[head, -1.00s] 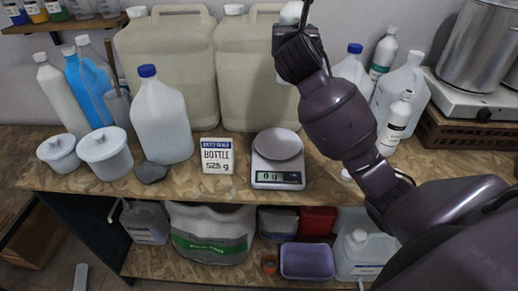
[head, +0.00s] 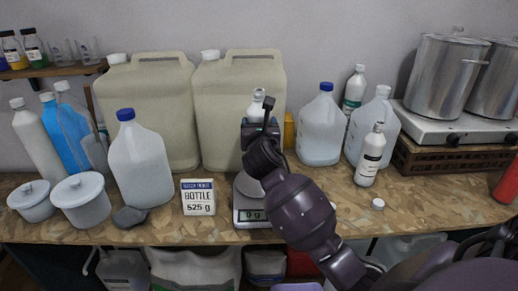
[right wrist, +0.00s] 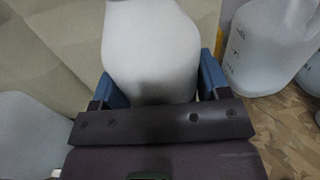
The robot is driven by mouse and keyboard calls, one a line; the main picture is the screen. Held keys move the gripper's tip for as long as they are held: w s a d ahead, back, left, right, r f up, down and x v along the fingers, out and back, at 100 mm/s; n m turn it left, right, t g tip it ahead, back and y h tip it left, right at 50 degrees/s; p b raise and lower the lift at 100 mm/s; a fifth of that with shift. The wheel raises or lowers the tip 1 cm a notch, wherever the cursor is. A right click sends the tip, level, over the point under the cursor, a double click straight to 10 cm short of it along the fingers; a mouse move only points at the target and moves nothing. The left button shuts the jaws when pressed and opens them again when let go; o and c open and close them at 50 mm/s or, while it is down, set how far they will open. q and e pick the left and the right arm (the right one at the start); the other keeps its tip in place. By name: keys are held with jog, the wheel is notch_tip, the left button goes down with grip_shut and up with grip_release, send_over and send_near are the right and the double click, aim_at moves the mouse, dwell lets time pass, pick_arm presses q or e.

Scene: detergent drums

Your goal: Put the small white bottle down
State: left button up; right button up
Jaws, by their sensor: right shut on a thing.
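The small white bottle (head: 257,106) is upright in my right gripper (head: 262,127), mostly hidden behind the gripper and wrist in the head view. In the right wrist view the white bottle body (right wrist: 150,50) fills the space between the blue fingers of the gripper (right wrist: 155,90), which is shut on it. The bottle is over or just behind the kitchen scale (head: 251,216), whose display seems to read 0 g. My forearm hides part of the scale's plate. My left gripper is not in view.
A sign (head: 198,197) reading "BOTTLE 525 g" stands left of the scale. Two large beige canisters (head: 150,110) stand behind. A labelled white bottle (head: 370,158) and a small white cap (head: 377,204) are to the right. Bare wooden bench (head: 430,205) lies at the right.

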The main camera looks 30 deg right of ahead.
jog(key=shift+f+b, duration=0.55)
jog(key=shift+f, duration=2.95)
jog(key=o, duration=1.2)
jog(key=shift+s+a, duration=0.1)
jog(key=shift+s, duration=0.1)
jog(key=v, duration=1.1)
jog(key=shift+s+a, duration=0.3)
